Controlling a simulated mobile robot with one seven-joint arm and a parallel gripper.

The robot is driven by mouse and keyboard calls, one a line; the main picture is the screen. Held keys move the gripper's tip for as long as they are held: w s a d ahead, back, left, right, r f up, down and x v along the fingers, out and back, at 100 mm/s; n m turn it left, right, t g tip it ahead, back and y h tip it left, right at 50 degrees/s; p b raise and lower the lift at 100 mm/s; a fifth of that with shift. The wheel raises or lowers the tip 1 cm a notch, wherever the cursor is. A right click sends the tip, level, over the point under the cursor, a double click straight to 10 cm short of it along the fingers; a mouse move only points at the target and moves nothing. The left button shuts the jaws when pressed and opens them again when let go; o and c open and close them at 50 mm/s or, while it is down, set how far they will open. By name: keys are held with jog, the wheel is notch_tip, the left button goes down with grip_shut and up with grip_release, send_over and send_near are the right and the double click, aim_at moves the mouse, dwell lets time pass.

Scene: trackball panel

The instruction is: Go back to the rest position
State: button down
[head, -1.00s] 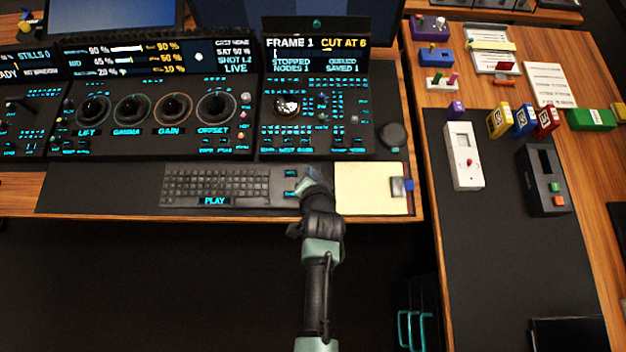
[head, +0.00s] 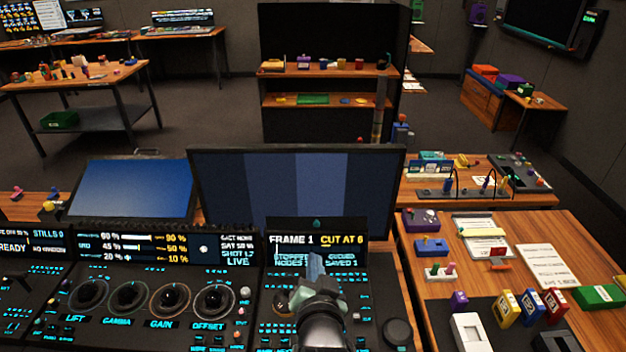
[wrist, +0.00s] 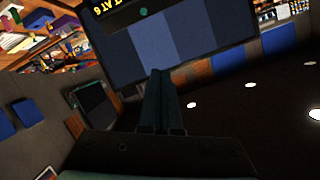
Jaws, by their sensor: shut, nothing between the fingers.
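My gripper (head: 315,266) is raised in front of the right-hand control panel (head: 390,290) in the head view, its fingers pointing up and away. It covers part of the small display (head: 318,243) that reads FRAME 1 and CUT AT 6. In the wrist view the two fingers (wrist: 161,75) are together with nothing between them, with the striped blue monitor (wrist: 180,45) beyond. The panel's trackball is mostly hidden behind my arm.
A large striped monitor (head: 296,190) stands behind the panel, with a tilted blue screen (head: 130,190) to its left. The side table (head: 585,245) at right holds small coloured items. A dark shelf unit (head: 330,86) stands farther back. Open floor lies between the furniture.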

notch_tip(320, 180, up, 27)
jog(key=s+n+t, duration=0.1)
jog(key=n+t, duration=0.2)
jog(key=t, duration=0.3)
jog(key=s+r+n+t, duration=0.1)
jog(key=s+r+t, duration=0.2)
jog(key=s+r, duration=0.5)
jog(key=s+r+n+t, duration=0.1)
jog(key=s+r+t, duration=0.2)
jog(key=s+r, duration=0.6)
notch_tip(320, 180, up, 7)
jog(key=shift+a+r+t+h, duration=0.2)
jog(key=shift+t+h, duration=0.2)
